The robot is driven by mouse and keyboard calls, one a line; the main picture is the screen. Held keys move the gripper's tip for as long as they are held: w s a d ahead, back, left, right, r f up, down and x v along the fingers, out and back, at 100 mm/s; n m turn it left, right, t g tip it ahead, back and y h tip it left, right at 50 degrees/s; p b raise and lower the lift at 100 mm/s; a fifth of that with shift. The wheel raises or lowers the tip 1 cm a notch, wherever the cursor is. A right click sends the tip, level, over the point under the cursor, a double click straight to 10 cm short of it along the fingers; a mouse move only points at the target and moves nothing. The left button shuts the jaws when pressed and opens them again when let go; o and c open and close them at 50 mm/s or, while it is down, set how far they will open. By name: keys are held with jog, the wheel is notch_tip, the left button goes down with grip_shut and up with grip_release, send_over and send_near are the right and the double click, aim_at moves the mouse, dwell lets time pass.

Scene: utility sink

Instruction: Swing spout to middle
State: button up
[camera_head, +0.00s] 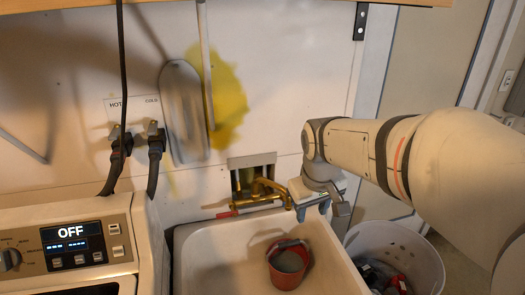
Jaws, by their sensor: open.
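The brass spout (275,186) comes out of a recessed wall box (251,163) above the back of the white utility sink (208,249). It reaches toward the right, and its end lies close to my gripper. A red handle (228,214) shows at the lower left of the brass fitting. My gripper (323,212) is open at the right of the spout, above the sink's back right edge. Whether a finger touches the spout cannot be told from this view. The gripper's wrist hides part of the wall behind it.
A red bucket (289,267) stands in the sink. A white basket (400,246) with dark items stands right of it. A washer (72,247) with an "OFF" display is on the left, with hoses (155,150) above it. An ironing-board-like shape (184,111) hangs on the wall.

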jog(key=w+a+n+p, duration=0.2)
jog(key=w+a+n, duration=0.1)
jog(key=w, duration=0.9)
jog(key=n+h+p, duration=0.1)
jog(key=n+p, duration=0.2)
jog(key=n, duration=0.1)
send_over(273, 183)
jog(key=s+a, duration=0.1)
jog(key=s+x, duration=0.1)
jog(key=x, duration=0.3)
jog(key=shift+g, duration=0.3)
jog(key=f, duration=0.4)
jog(key=w+f+p, duration=0.1)
jog(key=f, duration=0.1)
jog(key=shift+w+d+f, duration=0.1)
jog(key=shift+d+f, duration=0.05)
jog(key=shift+f, duration=0.25)
grip_shut()
